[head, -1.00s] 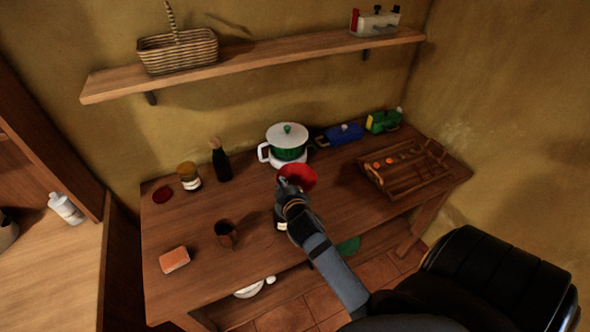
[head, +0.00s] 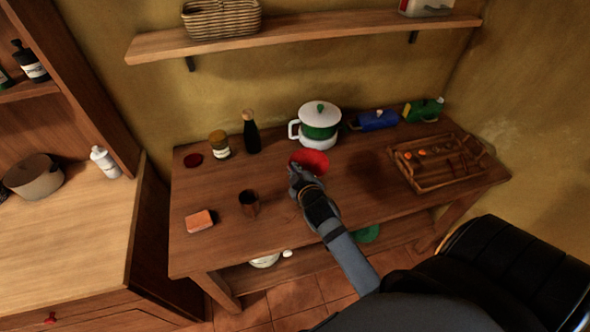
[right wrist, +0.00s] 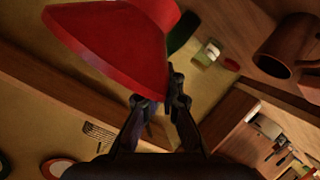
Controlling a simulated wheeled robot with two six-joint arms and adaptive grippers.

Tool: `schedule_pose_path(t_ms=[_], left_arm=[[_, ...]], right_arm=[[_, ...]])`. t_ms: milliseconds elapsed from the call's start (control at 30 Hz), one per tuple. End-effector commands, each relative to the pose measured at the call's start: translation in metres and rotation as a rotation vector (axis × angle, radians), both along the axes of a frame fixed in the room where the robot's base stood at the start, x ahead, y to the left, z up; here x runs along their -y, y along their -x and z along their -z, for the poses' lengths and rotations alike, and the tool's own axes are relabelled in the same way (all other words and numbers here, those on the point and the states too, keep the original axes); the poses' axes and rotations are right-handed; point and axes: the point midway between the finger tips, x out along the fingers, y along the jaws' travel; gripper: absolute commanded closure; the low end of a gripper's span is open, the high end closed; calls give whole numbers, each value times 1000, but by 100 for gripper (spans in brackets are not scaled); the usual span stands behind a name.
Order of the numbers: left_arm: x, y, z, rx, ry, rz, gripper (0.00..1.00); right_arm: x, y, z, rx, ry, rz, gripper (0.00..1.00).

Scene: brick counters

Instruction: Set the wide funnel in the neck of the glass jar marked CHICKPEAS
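The red wide funnel (head: 312,161) is at my right gripper (head: 295,172), above the middle of the table. In the right wrist view the funnel (right wrist: 115,45) fills the upper left, tilted, and the fingertips (right wrist: 162,100) are close together against its lower edge. They look shut on it; the exact contact is partly hidden. A small jar with a brown top and pale label (head: 219,146) stands at the table's back left; its lettering is too small to read. I cannot make out a jar marked CHICKPEAS; my right arm covers part of the table. My left gripper is out of view.
A dark bottle (head: 251,134), a white-and-green pot (head: 319,121) and a blue container (head: 377,121) line the back. A wooden tray (head: 408,178) is at right. A brown mug (head: 249,203) and an orange block (head: 200,221) are front left.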

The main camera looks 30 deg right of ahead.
Motion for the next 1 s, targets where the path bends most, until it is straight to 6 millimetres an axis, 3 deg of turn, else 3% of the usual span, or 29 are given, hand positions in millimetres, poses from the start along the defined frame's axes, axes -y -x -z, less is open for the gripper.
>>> schedule_pose_path(t_ms=[167, 400, 1000], left_arm=[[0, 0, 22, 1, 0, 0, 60], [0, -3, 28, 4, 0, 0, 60], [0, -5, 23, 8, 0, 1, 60]], right_arm=[[0, 0, 21, 0, 0, 0, 100], [0, 0, 34, 0, -1, 0, 100], [0, 0, 34, 0, 0, 0, 100]])
